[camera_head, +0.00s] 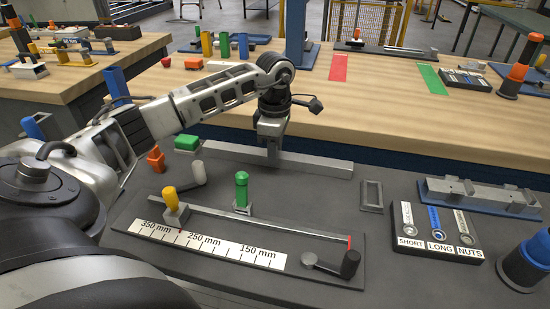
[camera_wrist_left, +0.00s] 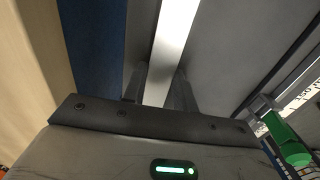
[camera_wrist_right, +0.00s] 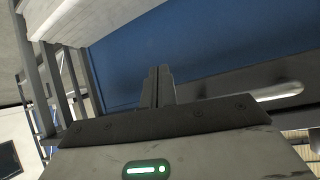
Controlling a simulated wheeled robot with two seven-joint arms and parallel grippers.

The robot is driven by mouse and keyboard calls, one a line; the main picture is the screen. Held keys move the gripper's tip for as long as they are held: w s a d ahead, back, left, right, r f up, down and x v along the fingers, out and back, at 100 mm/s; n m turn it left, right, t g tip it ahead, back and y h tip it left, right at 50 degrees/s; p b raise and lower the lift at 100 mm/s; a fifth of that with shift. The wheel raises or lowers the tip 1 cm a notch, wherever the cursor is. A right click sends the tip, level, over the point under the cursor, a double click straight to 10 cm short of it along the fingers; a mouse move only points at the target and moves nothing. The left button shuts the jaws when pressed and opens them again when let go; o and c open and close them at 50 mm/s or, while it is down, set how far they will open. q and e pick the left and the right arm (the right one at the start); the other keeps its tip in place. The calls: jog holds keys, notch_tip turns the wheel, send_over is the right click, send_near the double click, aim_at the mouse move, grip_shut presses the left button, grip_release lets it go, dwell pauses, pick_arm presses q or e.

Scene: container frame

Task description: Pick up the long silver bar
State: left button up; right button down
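The long silver bar (camera_head: 310,163) lies level across the back of the dark work surface, left of centre in the head view. My left gripper (camera_head: 271,152) reaches down onto it near its middle. In the left wrist view the bar (camera_wrist_left: 174,40) passes between the two fingers of my left gripper (camera_wrist_left: 160,80), filling the gap with a finger close against each side. I see no clear gap between the bar and the surface. My right gripper (camera_wrist_right: 158,78) shows only in its own wrist view, fingers together and empty, in front of a blue panel.
In front of the bar stand a measuring fixture (camera_head: 265,222) with a green knob (camera_head: 241,188) and a yellow knob (camera_head: 170,198). A green block (camera_head: 187,142) is near the bar's left end. A small grey frame (camera_head: 372,196), a labelled parts box (camera_head: 437,243) and a blue-based fixture (camera_head: 480,197) are to the right.

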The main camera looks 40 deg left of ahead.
pick_arm(q)
grip_shut()
jog(key=shift+r, duration=0.1)
